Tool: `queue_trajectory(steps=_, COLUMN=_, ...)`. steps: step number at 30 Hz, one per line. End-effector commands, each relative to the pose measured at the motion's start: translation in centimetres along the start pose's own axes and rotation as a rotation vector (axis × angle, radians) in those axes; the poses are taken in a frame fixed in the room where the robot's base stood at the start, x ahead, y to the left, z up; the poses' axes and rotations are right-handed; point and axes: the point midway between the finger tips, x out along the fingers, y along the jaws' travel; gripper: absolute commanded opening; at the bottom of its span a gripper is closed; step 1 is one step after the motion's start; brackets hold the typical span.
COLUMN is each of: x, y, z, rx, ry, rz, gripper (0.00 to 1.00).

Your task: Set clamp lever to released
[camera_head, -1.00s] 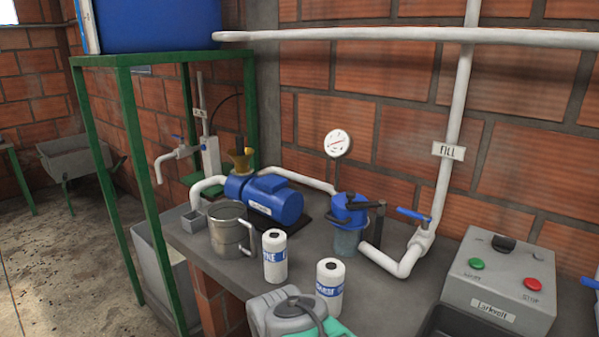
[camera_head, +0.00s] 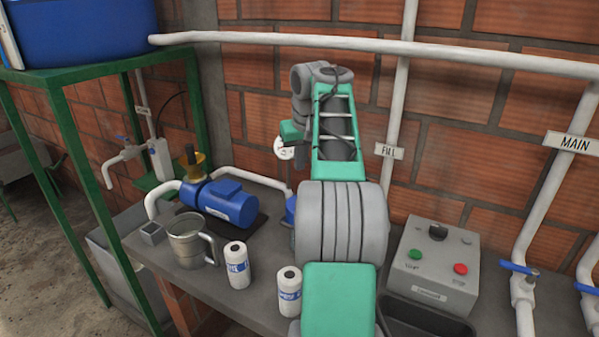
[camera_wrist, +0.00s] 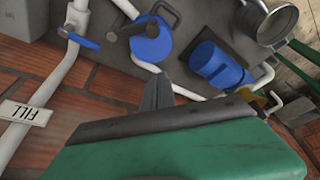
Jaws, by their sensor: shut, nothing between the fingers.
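In the wrist view, the blue-lidded strainer housing (camera_wrist: 152,45) stands on the grey counter, seen from above. A dark lever (camera_wrist: 127,27) lies across its lid and looks like the clamp lever. A dark bracket (camera_wrist: 168,12) shows beside the lid. My gripper (camera_wrist: 157,82) is shut and empty, its dark fingertips just short of the housing in the picture, apart from the lever. In the head view only a sliver of the blue housing (camera_head: 290,209) shows. My arm hides the rest, including the lever. My fingertips cannot be made out there.
A blue pump (camera_head: 225,203), metal jug (camera_head: 190,243) and two white bottles (camera_head: 237,265) (camera_head: 289,290) stand on the left. A control box (camera_head: 435,262) stands on the right.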

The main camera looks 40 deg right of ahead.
Motion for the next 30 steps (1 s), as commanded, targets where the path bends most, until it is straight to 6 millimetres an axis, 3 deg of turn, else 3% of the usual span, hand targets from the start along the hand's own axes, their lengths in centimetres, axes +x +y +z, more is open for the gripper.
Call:
queue_trajectory(steps=1, x=1.4, y=-0.1, z=0.3, rx=0.000, ry=-0.003, rz=-0.001, gripper=0.00)
queue_trajectory(steps=13, x=9.8, y=-0.2, z=0.2, rx=0.000, ry=-0.001, rz=-0.002, gripper=0.00)
queue_trajectory(steps=21, x=8.1, y=-0.1, z=3.5, rx=0.002, ry=0.002, rz=0.000, gripper=0.00)
queue_trajectory(steps=30, x=7.9, y=-0.1, z=3.8, rx=0.001, ry=0.002, rz=-0.001, gripper=0.00)
